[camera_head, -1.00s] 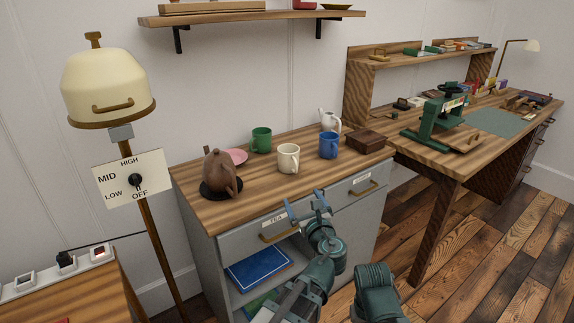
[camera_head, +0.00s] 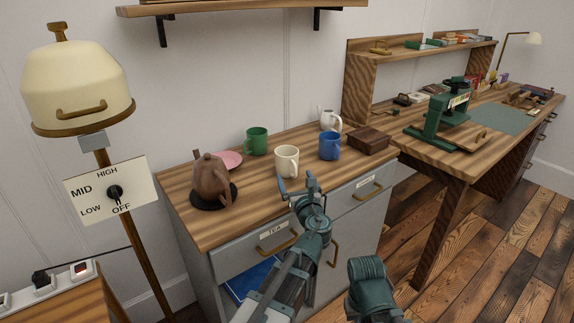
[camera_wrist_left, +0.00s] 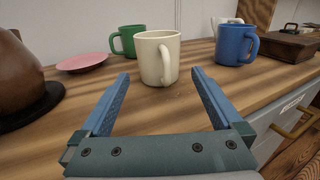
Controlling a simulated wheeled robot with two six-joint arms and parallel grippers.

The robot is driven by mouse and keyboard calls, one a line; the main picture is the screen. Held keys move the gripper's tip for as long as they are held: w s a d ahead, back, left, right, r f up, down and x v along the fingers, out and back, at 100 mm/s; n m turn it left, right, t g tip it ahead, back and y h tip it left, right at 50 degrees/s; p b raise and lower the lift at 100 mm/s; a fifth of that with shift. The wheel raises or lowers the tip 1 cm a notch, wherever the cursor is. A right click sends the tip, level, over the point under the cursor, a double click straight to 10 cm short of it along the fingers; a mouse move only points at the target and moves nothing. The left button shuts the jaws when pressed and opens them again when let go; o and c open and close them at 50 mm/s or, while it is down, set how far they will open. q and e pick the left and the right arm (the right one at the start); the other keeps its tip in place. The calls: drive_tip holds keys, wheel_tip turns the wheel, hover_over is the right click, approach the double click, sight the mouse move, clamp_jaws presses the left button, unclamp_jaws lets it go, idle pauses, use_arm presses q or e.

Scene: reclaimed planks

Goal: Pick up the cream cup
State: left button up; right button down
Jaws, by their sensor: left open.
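The cream cup (camera_head: 287,162) stands upright on the wooden top of the grey cabinet, between the green mug and the blue mug. My left gripper (camera_head: 298,180) is open and empty, just in front of the cup near the cabinet's front edge. In the wrist view the fingers of my left gripper (camera_wrist_left: 159,76) point at the cup, one to each side of its line, with the cup beyond the tips.
A green mug (camera_head: 257,141), a blue mug (camera_head: 330,146), a pink saucer (camera_head: 229,159), a brown teapot (camera_head: 211,180), a white jug (camera_head: 330,120) and a wooden box (camera_head: 368,140) share the cabinet top (camera_head: 262,194). The wood in front of the cup is clear.

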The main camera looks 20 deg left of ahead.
sight(290, 165)
use_arm(q)
drive_tip(key=shift+x, duration=1.7)
drive_tip(key=x, duration=0.5)
drive_tip(key=shift+a+r, duration=0.15)
drive_tip(key=shift+r, duration=0.05)
drive_tip(key=shift+c, duration=0.2)
drive_tip(key=c, duration=1.2)
drive_tip(key=shift+r, duration=0.15)
drive_tip(key=shift+c, duration=0.2)
